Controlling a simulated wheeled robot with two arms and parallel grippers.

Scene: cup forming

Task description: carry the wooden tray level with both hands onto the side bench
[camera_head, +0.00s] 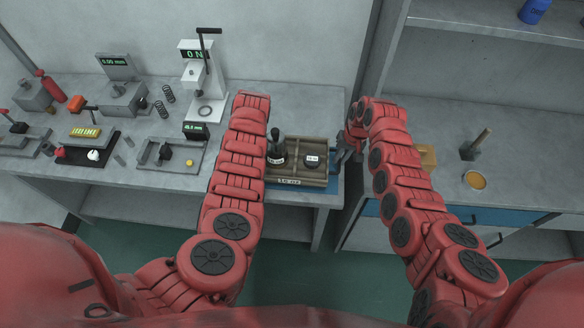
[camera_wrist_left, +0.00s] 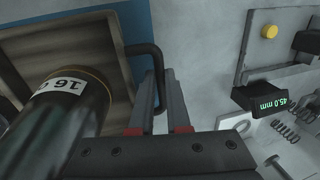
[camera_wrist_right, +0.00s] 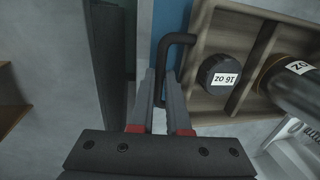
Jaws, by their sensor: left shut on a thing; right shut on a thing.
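The wooden tray (camera_head: 318,182) sits on the blue mat (camera_head: 332,188) at the right end of the left bench and looks level. It holds a dark upright cylinder (camera_head: 277,155) with a knob and a short round black piece (camera_head: 312,157), both labelled. My left gripper (camera_wrist_left: 160,88) is shut on the tray's black left handle (camera_wrist_left: 147,49); my left arm hides that end in the head view. My right gripper (camera_head: 349,146) is at the tray's right end. In the right wrist view it is shut on the black right handle (camera_wrist_right: 173,45).
A gap separates this bench from the right bench (camera_head: 520,175). That one holds a wooden block (camera_head: 427,155), a dark stand with a stick (camera_head: 475,148) and an amber round dish (camera_head: 475,180). Gauges and a press (camera_head: 195,75) stand left of the tray.

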